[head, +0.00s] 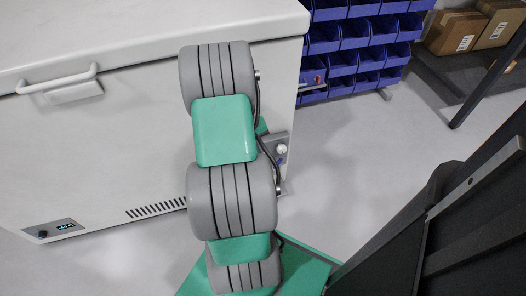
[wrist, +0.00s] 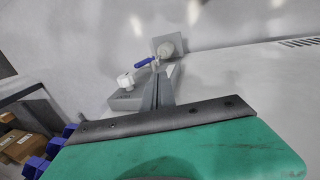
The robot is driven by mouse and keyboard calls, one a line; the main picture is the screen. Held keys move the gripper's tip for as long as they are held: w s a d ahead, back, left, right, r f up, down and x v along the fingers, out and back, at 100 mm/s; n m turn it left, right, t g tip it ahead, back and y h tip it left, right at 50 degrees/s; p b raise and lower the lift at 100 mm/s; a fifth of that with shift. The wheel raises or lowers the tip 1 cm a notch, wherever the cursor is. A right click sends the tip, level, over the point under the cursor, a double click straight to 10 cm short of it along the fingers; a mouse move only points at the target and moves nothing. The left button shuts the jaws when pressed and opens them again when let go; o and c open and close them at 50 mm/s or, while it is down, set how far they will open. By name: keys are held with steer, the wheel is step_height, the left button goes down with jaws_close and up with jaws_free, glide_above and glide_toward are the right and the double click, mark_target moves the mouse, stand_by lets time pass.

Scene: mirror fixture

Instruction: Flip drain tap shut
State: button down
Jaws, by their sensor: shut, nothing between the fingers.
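The drain tap shows in the wrist view, with a blue lever (wrist: 145,62) and a pale round body (wrist: 167,48) in front of a grey square plate. The lever sticks out to the left of the body, slightly tilted. My gripper (wrist: 157,70) is shut and empty. Its grey fingertips appear just below the tap and close to the lever; I cannot tell whether they touch it.
A grey block with a white knob (wrist: 125,80) sits left of my fingers; the knob also shows in the head view (head: 282,149). The white chest freezer (head: 90,150) fills the left. Blue bins (head: 340,38) and cardboard boxes (head: 455,31) stand behind. Floor (head: 350,140) right of my arm is clear.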

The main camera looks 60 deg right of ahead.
steer(key=shift+s+v, duration=0.2)
steer(key=shift+v, duration=0.9)
steer(key=shift+w+d+r, duration=0.1)
steer(key=w+a+r+n+t, duration=0.2)
steer(key=w+a+r, duration=0.5)
steer(key=w+a, duration=0.25)
steer(key=w+a+r+n+t, duration=0.15)
steer(key=a+r, duration=0.25)
steer(key=a, duration=0.4)
steer(key=w+a+r+n, duration=0.2)
steer(key=a+r, duration=0.1)
steer(key=a, duration=0.6)
steer(key=s+a+r+n+y, duration=0.2)
steer(key=s+a, duration=0.3)
steer(key=a, duration=0.8)
steer(key=shift+a+r+n+t, duration=0.3)
steer(key=shift+r+n, duration=0.2)
steer(key=shift+n, duration=0.25)
steer(key=shift+s+d, duration=0.1)
